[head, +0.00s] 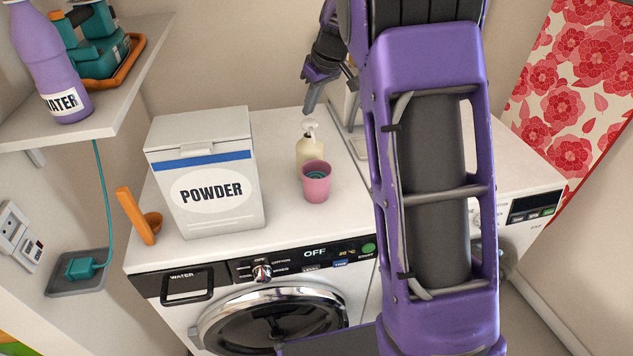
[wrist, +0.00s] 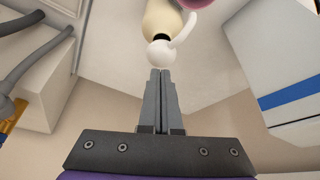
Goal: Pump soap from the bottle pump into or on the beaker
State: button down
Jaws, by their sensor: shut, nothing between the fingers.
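A cream soap bottle with a white pump (head: 310,145) stands on top of the washing machine. The pink beaker (head: 316,182) stands just in front of it, with teal rings showing inside. My gripper (head: 310,108) is shut and empty, pointing down just above the pump head. In the wrist view, the shut fingertips (wrist: 160,72) lie close to the white pump head (wrist: 162,52), whose spout points toward the beaker (wrist: 196,3). I cannot tell whether the fingers touch the pump. Only an edge of the beaker shows in the wrist view.
A large POWDER box (head: 207,180) stands left of the beaker, with an orange scoop (head: 140,216) beside it. A shelf (head: 120,95) at upper left holds a purple WATER bottle (head: 52,60). The washer top (head: 275,222) is clear around the beaker's front.

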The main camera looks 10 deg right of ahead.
jog(key=shift+f, duration=0.2)
jog(key=shift+f+b, duration=1.1)
jog(key=shift+f, duration=0.1)
jog(key=shift+r, duration=0.2)
jog(key=shift+r+p, duration=1)
jog(key=shift+r, duration=0.2)
notch_tip(320, 180, up, 5)
jog(key=p, duration=0.3)
jog(key=shift+f, duration=0.15)
jog(key=shift+r, duration=0.65)
